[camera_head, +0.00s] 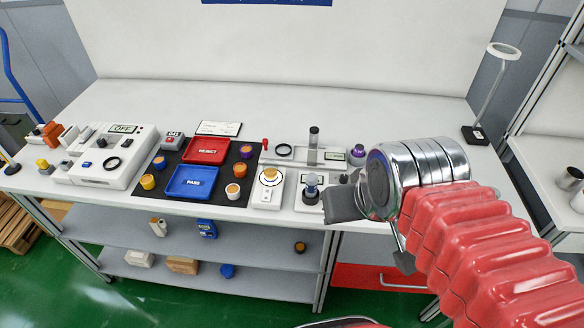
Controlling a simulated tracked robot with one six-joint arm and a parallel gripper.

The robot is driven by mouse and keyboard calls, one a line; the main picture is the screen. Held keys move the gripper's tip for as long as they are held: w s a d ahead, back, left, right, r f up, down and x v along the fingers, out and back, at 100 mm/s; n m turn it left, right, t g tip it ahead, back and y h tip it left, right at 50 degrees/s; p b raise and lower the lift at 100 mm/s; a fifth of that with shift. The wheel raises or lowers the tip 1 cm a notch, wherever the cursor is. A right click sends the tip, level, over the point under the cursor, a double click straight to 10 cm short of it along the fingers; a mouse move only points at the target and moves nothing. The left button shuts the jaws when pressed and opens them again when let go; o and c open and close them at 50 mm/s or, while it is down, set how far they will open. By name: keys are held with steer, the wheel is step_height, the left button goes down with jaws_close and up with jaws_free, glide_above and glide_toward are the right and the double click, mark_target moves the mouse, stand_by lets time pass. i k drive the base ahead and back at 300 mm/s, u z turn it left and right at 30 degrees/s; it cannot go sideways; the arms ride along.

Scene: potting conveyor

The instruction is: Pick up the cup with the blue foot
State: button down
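Several small cups with orange-brown tops stand on a dark mat (180,208) on the workbench. The cup whose lower part looks blue (159,163) stands at the mat's left, beside the red tray (209,151). A yellow-footed cup (147,182) stands in front of it. At the mat's right are a purple-footed cup (246,152), an orange one (240,170) and a yellowish one (232,191). Another cup (270,174) is on a white device. My gripper (373,232) is at the bench's front right, well right of the cups. Its grey fingers are spread apart, with nothing visible between them.
A blue PASS tray (192,182) lies in front of the red REJECT tray. A white machine with a display (105,158) stands left. A post fixture (313,157) and a dark-knobbed device (311,190) stand between mat and gripper. The bench's back strip is clear.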

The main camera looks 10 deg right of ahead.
mark_target(269, 167)
steer(key=z, duration=1.1)
steer(key=k, duration=0.8)
steer(key=u, duration=1)
steer(key=i, duration=1)
steer(key=u, duration=0.1)
